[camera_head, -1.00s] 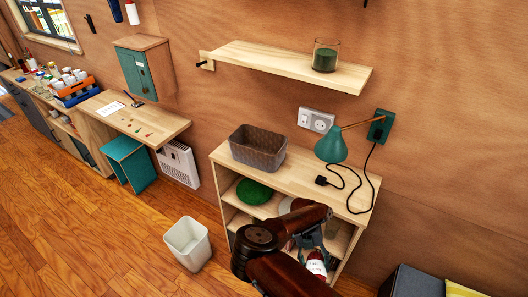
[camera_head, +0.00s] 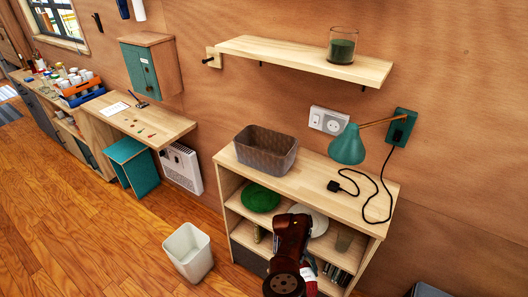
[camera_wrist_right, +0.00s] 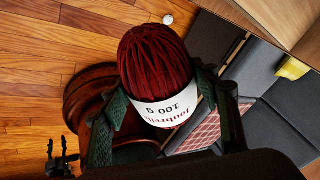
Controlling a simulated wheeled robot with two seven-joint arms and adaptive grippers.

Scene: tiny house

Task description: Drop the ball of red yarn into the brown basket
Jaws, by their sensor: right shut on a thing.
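The brown basket (camera_head: 262,160) stands upright on the top of the wooden shelf unit, near its left end. My right gripper (camera_wrist_right: 158,98) is shut on the ball of red yarn (camera_wrist_right: 155,58), with one finger on each side of it. The yarn has a white paper label and is held in the air. In the head view my right arm hides most of the gripper, and only a bit of yarn (camera_head: 309,287) shows low in front of the shelves. My left gripper (camera_wrist_right: 57,143) looks small and dark in the wrist view, its fingers apart.
A wall shelf (camera_head: 290,58) with a green glass juts out above. A white bin (camera_head: 188,254) stands on the floor. Lower shelves hold a green round item (camera_head: 260,197).

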